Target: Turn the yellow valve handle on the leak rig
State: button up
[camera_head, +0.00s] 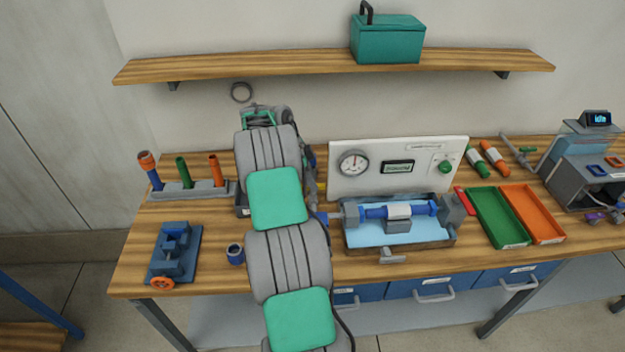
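The leak rig stands at the middle of the bench. It has a white panel (345,186) with a round gauge, a small display and a green knob, and a light blue tray (360,234) with a blue cylinder (376,212) clamped in it. A small bit of yellow (321,187) shows at the panel's left edge, beside my arm; it may be the yellow valve handle, mostly hidden. My arm reaches from the bottom of the picture over the bench, left of the rig. Its links hide my gripper, so I cannot see its fingers or any contact.
A rack with coloured tools (190,190), a blue vise (174,252) and a small blue cup (235,253) stand left of my arm. Green (497,216) and orange (533,213) trays lie right of the rig. A shelf (220,68) with a teal toolbox (387,40) hangs above.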

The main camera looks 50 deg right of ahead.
jog(key=shift+s+d+f, duration=0.1)
jog(key=shift+d+f, duration=0.05)
jog(key=shift+f, duration=0.4)
grip_shut()
jog(key=shift+r, duration=0.1)
